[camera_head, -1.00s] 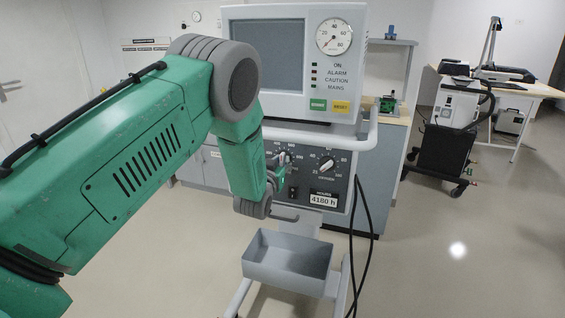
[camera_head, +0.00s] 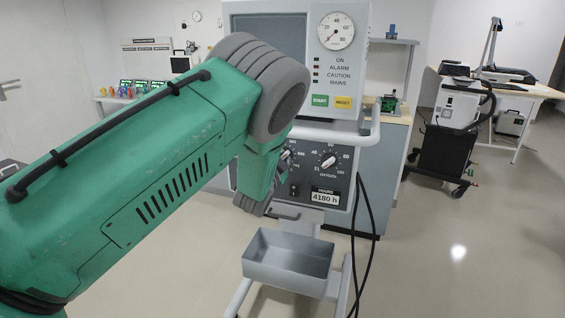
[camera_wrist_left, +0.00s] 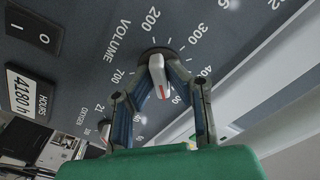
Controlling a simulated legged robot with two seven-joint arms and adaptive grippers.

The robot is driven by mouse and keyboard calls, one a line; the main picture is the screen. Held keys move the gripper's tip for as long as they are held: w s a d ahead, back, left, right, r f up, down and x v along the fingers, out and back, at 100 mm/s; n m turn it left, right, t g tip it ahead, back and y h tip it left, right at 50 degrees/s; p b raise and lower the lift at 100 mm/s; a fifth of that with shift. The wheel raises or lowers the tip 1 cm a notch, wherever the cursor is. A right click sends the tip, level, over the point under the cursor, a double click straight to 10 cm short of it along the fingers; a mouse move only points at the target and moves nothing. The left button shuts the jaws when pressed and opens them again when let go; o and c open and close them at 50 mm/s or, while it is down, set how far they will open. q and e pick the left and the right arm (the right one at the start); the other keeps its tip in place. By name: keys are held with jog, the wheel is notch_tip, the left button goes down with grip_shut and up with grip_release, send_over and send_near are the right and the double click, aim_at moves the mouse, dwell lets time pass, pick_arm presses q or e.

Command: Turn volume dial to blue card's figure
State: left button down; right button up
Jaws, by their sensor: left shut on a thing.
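The volume dial (camera_wrist_left: 157,72) is a white knob with a red pointer mark on a dark panel in the left wrist view. My left gripper (camera_wrist_left: 160,88) is shut on it, a finger on either side. The red mark points to the lower side of the scale, close to a figure whose last digits are "00"; its first digit is hidden. The figures 200 and 700 show around the dial. No blue card shows. My right gripper is not in view.
The ventilator (camera_head: 352,60) carries a gauge, a screen and an oxygen dial (camera_head: 328,162) beside the volume dial. A grey tray (camera_head: 290,262) stands below the panel. Black cables (camera_head: 368,215) hang at its right. A black cart (camera_head: 447,148) stands further right, with open floor between.

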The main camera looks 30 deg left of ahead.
pick_arm(q)
jog(key=m+b, duration=0.1)
jog(key=m, duration=0.1)
jog(key=m+b, duration=0.1)
jog(key=m, duration=0.1)
jog(key=shift+w+d+m, duration=0.15)
jog(key=shift+d+m, duration=0.05)
jog(key=shift+m, duration=0.1)
jog(key=shift+m+b, duration=0.6)
jog(key=shift+m, duration=0.8)
jog(key=shift+f, duration=0.15)
jog(key=c, duration=1.7)
grip_release()
jog(key=shift+o, duration=0.6)
jog(key=shift+d, duration=0.1)
